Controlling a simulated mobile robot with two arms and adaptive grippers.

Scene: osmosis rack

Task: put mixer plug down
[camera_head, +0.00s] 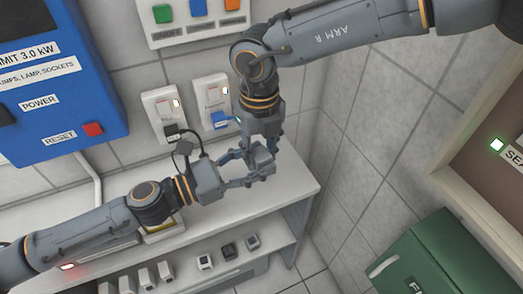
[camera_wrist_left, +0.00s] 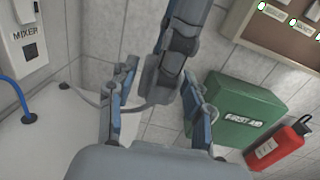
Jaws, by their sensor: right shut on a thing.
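My right gripper (camera_head: 257,152) points down over the counter and is shut on the mixer plug, which its fingers mostly hide. A grey cable (camera_wrist_left: 92,97) runs from a hole in the counter towards the right gripper in the left wrist view. My left gripper (camera_head: 248,172) is close beside the right one, with its fingers apart. In the left wrist view, the right gripper (camera_wrist_left: 170,85) shows between the left fingers. The mixer socket (camera_wrist_left: 30,50) is on the wall at the left and appears empty.
A black plug (camera_head: 172,130) and a blue plug (camera_head: 220,120) sit at wall sockets. The white counter (camera_head: 285,190) has bare room at its right end. Several small items stand on the shelf below. A green first aid box (camera_wrist_left: 240,110) and a red extinguisher (camera_wrist_left: 280,145) are beyond.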

